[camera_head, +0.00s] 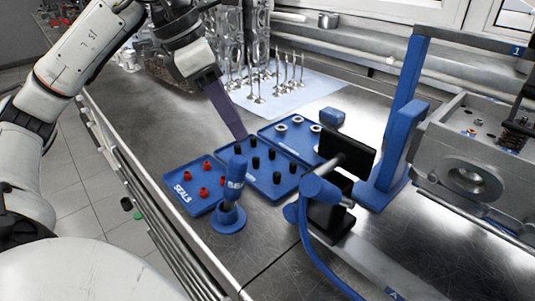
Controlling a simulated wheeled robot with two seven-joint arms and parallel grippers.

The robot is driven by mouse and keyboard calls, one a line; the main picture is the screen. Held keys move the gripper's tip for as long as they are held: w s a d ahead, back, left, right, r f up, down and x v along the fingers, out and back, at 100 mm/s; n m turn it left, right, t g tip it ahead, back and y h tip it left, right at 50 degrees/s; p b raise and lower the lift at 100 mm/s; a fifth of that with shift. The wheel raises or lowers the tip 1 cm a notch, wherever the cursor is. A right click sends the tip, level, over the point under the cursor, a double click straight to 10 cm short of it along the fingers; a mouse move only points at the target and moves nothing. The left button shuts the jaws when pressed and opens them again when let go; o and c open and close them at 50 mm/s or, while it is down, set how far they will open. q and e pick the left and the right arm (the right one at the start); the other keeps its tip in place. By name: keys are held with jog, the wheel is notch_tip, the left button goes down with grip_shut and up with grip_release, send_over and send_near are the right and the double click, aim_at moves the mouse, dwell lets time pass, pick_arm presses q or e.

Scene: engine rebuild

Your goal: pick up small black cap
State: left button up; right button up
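Several small black caps stand in rows on the middle blue tray (262,186). One cap (255,163) is near the tray's middle, one (277,178) is toward its front, and one (252,141) is at its back edge. My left gripper (241,136) reaches down from the upper left with its long dark purple fingers. Its tips are at the tray's back left, close to the rear caps. The fingers overlap from this side, so I cannot tell the gap between them or whether they touch a cap. My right gripper is not in view.
A blue tray marked SEALS (183,197) holds red caps at left. A blue upright tool (231,195) stands in front. Another blue tray (291,146) holds metal rings behind. A black stand with a blue hose (328,218) is at right, near an engine block (480,165). Valves (262,90) stand behind.

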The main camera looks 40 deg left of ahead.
aim_at(256, 159)
pick_arm(q)
jog(key=x, duration=0.2)
jog(key=b+x, duration=0.1)
jog(key=shift+s+d+f, duration=0.1)
jog(key=shift+f, duration=0.35)
jog(key=x, duration=0.5)
jog(key=shift+d+b, duration=0.1)
jog(key=shift+b, duration=0.3)
grip_shut()
